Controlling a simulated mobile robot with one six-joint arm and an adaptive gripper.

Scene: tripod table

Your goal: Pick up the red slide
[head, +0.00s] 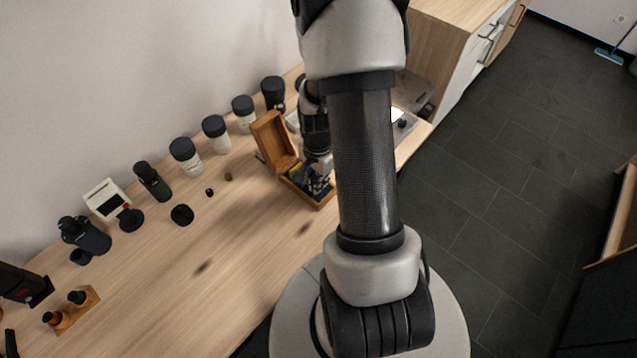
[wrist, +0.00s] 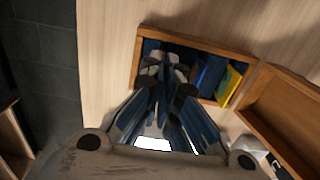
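An open wooden slide box (head: 318,204) stands on the table in the head view, its lid (head: 272,140) raised. The box also shows in the wrist view (wrist: 205,45), with a dark blue inside. A blue slide (wrist: 210,73) and a yellow slide (wrist: 228,84) stand in its right part. I cannot make out a red slide in either view. My gripper (wrist: 168,66) points down into the left part of the box, its fingertips close together. It also shows over the box in the head view (head: 318,172). The fingers hide what is between and beneath them.
Several dark-lidded jars (head: 215,134) line the wall behind the box. A small black dish (head: 182,214), a white device (head: 107,199) and a wooden holder with bottles (head: 78,310) are to the left. The table's middle is mostly clear.

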